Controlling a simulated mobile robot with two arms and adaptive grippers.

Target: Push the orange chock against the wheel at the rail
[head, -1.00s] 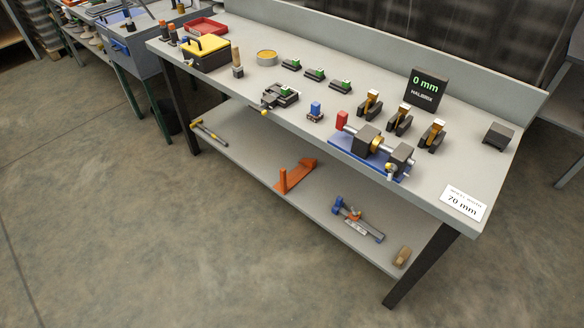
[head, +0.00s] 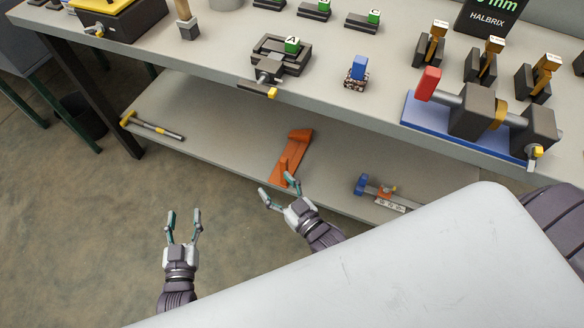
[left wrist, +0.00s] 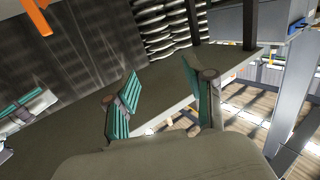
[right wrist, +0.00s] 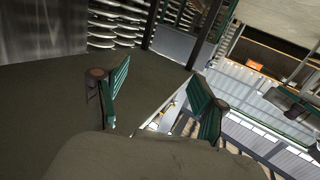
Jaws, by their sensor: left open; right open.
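I see no wheel and no rail in these views. An orange wedge-like piece with an upright post (head: 294,158) lies on the lower shelf of the workbench; I cannot tell whether it is the chock. My left gripper (head: 184,214) is open and empty over the floor, in front of the bench. My right gripper (head: 277,187) is open and empty, and appears just below the orange piece in the head view; contact is not visible.
The workbench top (head: 215,62) carries small vises, blocks and a blue-based fixture (head: 440,135). A large pale surface (head: 400,265) covers the lower right.

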